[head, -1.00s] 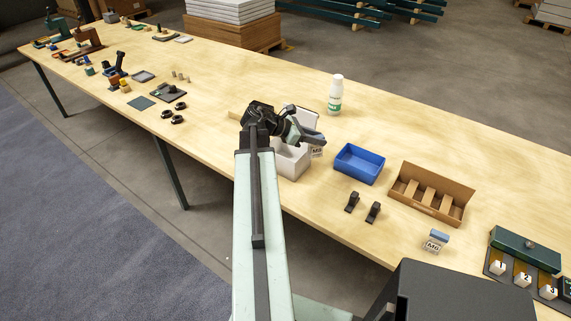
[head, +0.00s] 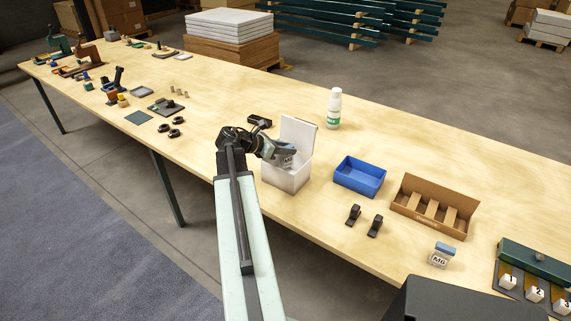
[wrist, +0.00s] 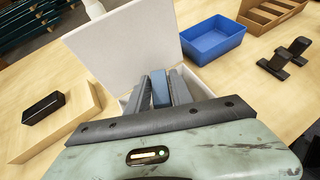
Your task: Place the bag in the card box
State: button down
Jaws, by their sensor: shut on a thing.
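My gripper (head: 284,151) is shut on a small clear bag with a blue top and a white label (head: 288,161). It holds the bag at the mouth of a white box with its lid standing open (head: 287,179). I cannot tell how deep the bag sits in it. In the wrist view the blue bag top (wrist: 159,88) shows between the two fingers, in front of the raised lid (wrist: 125,50). A brown card box with dividers (head: 435,206) stands open farther right. A similar bag marked M6 (head: 441,255) stands near the front edge.
A blue open bin (head: 360,176) stands between the white box and the brown box. Two black clips (head: 364,220) lie in front of it. A white bottle (head: 334,107) stands behind. A black block on a wooden block (wrist: 45,107) is left of the white box.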

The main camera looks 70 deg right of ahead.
aim_at(286, 158)
jog(key=shift+f+b, duration=2.3)
jog(key=shift+f, duration=0.1)
jog(key=c, duration=1.1)
grip_release()
jog(key=p, duration=0.1)
jog(key=r, duration=0.1)
jog(key=a+r+p, duration=0.1)
jog(key=shift+w+r+p, duration=0.25)
jog(key=shift+w+p, duration=0.05)
jog(key=shift+w, duration=0.05)
jog(key=p+v, duration=0.4)
jog(key=v, duration=0.6)
jog(key=shift+w+a+f, duration=0.1)
jog(key=shift+w+a, duration=0.1)
jog(key=shift+w, duration=0.05)
